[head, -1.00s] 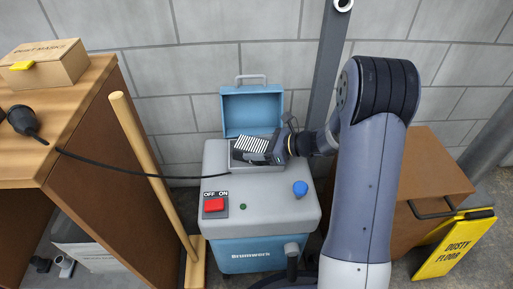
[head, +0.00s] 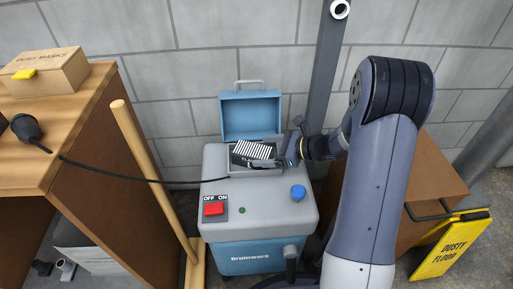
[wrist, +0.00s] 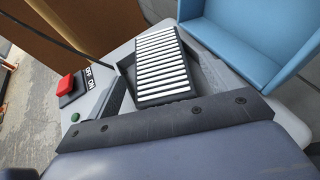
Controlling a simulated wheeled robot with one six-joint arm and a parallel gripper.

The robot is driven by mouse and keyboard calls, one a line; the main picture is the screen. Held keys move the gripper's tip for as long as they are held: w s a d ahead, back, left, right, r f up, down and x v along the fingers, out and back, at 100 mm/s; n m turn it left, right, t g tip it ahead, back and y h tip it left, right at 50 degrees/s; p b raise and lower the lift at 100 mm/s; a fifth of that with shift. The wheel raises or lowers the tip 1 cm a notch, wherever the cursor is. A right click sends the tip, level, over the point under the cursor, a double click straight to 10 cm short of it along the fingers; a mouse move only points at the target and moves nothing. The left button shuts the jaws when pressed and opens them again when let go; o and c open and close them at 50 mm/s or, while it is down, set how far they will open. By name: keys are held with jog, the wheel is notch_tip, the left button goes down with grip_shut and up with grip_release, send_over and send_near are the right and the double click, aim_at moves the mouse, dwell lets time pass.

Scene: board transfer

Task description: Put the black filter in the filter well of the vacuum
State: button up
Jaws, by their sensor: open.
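The black filter (head: 254,149), with white pleats on top, lies skewed and tilted at the filter well (head: 279,171) of the grey and blue vacuum (head: 258,224). In the wrist view the filter (wrist: 161,62) sits partly inside the well (wrist: 207,72), turned against its walls, with a gap on its right side. Whether its lower edge touches the well floor is hidden. My gripper (head: 277,160) is open at the right side of the filter, close to it. I cannot tell whether a finger still touches the filter.
The blue lid (head: 251,117) stands open behind the well. A red switch (head: 214,209) and a blue knob (head: 298,193) are on the vacuum top. A black cable (head: 130,177) runs in from the left, past a leaning wooden handle (head: 150,170). A grey post (head: 326,80) rises behind.

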jog(key=p+v, duration=0.3)
jog(key=v, duration=0.5)
jog(key=shift+c, duration=0.3)
dwell(0.7)
